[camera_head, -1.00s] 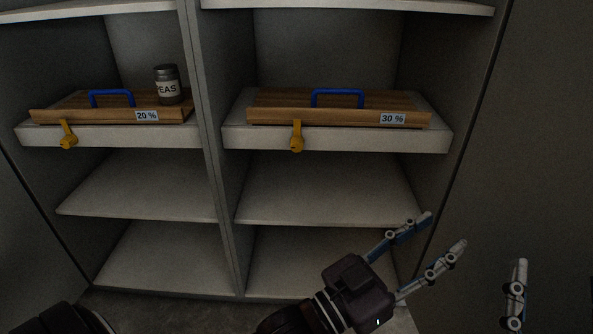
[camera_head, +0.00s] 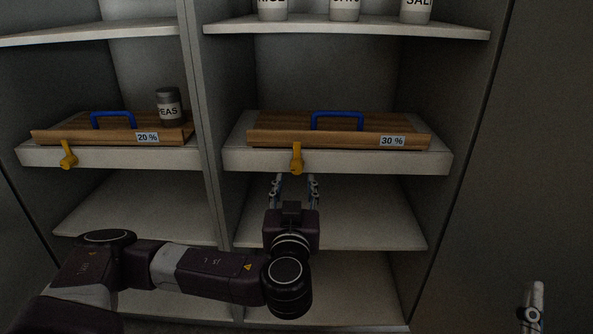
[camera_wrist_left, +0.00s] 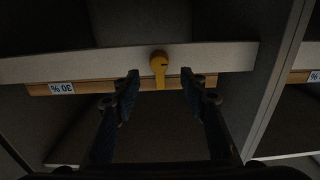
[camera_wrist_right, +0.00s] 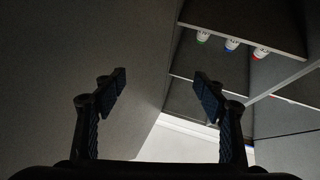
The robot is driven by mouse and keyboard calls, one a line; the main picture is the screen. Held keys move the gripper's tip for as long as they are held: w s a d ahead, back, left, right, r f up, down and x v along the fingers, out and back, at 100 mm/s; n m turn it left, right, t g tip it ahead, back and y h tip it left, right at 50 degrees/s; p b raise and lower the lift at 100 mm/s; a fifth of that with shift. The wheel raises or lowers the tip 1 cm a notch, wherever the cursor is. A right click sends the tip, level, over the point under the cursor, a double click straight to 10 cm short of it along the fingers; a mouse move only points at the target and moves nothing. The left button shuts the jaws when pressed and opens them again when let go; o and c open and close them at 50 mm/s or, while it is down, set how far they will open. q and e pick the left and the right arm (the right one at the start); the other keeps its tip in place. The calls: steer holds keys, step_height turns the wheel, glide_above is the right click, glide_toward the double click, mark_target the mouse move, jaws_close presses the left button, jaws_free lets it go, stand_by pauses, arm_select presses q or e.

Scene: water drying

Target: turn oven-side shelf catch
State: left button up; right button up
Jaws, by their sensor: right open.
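Two yellow catches sit on the front edges of the middle shelves: one in the right bay (camera_head: 297,160) below the 30 % board (camera_head: 270,139), one in the left bay (camera_head: 68,155) below the 20 % board (camera_head: 60,137). I cannot tell which bay is oven-side. My left gripper (camera_head: 295,183) is open just below and in front of the right catch. In the left wrist view this catch (camera_wrist_left: 159,66) lies between and beyond the fingertips, apparently untouched. My right gripper (camera_wrist_right: 160,85) is open and empty; part shows at lower right (camera_head: 532,305).
A PEAS jar (camera_head: 169,107) stands on the left board. Both boards have blue handles (camera_head: 337,120). Labelled jars (camera_head: 345,8) stand on the upper right shelf. The lower shelves (camera_head: 370,220) are empty. A divider (camera_head: 208,150) separates the bays.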

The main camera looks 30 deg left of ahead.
mark_target(296, 169)
arm_select(q)
steer(key=x, duration=0.6)
steer(key=shift+w+a+b, duration=0.1)
steer(key=shift+w+b, duration=0.2)
steer(key=shift+b, duration=0.1)
arm_select(e)
steer(key=s+r+t, duration=0.1)
steer(key=s+r, duration=0.1)
steer(key=s+r+t+y, duration=0.1)
steer(key=shift+s+d+r+t, duration=0.3)
arm_select(q)
jaws_close()
steer(key=shift+f, duration=0.1)
